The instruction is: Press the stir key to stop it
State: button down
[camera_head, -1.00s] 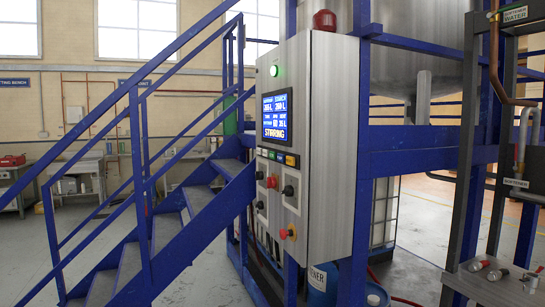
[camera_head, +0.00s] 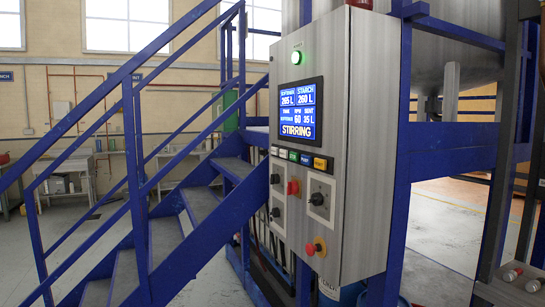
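A grey metal control cabinet (camera_head: 362,150) stands in the middle of the view, turned partly to the left. Under the screen is a row of small coloured keys (camera_head: 294,156): a pale one at the left, then green, blue and an orange one (camera_head: 320,163) at the right. Their lettering is too small to read, so I cannot tell which is the stir key. A green lamp (camera_head: 296,57) above the screen is lit. My gripper is not in view.
Below the keys are a red knob (camera_head: 293,187), black knobs (camera_head: 317,199) and a red mushroom button on yellow (camera_head: 316,247). Blue-railed stairs (camera_head: 165,245) rise close at the cabinet's left. Dark uprights (camera_head: 505,150) stand at the right. Floor shows clear at the lower left.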

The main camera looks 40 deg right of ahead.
aim_at(294, 156)
jog(key=u, duration=0.2)
jog(key=i, duration=0.9)
jog(key=u, duration=0.05)
